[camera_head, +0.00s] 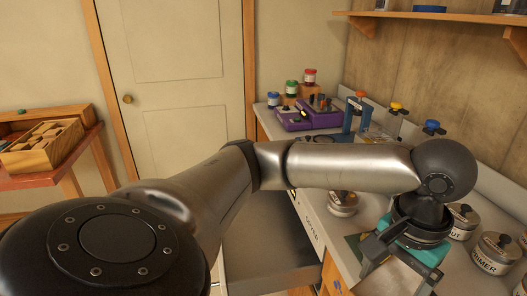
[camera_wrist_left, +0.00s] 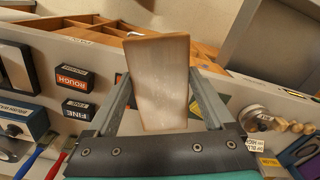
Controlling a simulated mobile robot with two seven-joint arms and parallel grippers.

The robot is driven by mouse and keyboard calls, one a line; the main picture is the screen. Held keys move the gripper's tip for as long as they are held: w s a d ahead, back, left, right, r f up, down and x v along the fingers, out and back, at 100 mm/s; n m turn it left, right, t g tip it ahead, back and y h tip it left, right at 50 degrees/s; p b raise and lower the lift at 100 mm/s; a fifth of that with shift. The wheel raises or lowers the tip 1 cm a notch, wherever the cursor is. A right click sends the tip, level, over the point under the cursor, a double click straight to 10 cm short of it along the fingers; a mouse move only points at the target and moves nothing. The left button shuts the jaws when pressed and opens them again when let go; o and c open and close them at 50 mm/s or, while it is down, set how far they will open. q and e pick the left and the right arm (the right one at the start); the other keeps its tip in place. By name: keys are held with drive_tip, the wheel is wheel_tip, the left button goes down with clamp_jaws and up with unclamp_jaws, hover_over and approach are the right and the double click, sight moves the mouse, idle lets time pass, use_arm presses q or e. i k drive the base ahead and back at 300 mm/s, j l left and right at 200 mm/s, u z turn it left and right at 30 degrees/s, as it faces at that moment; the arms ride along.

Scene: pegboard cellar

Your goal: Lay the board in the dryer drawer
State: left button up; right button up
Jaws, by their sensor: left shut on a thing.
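My left gripper (camera_head: 392,274) is over the front of the bench at the right of the head view. In the left wrist view it (camera_wrist_left: 158,95) is shut on the board (camera_wrist_left: 158,75), a pale flat piece with brown edges, standing out between the two fingers. In the head view a pale part of the board (camera_head: 402,280) shows at the gripper. The dryer drawer (camera_head: 268,268) is a grey drawer pulled out from the bench, left of the gripper. It also shows in the left wrist view (camera_wrist_left: 270,40), top right, apart from the board. My right gripper is not in view.
A wooden drawer with compartments (camera_wrist_left: 75,27) stands open beside the grey one. Blocks marked rough (camera_wrist_left: 72,77) and fine (camera_wrist_left: 76,110) lie on the bench. Metal tins (camera_head: 497,252) and a purple device (camera_head: 305,115) stand on it. My left arm covers much of the head view.

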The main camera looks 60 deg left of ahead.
sight(254, 242)
drive_tip(key=k+u, duration=0.2)
drive_tip(key=u, duration=0.75)
drive_tip(key=i+j+u, duration=0.1)
drive_tip(key=i+j, duration=0.4)
drive_tip(key=i, duration=0.15)
drive_tip(key=i+j+u, duration=0.15)
drive_tip(key=i+j, duration=0.35)
drive_tip(key=i, duration=0.1)
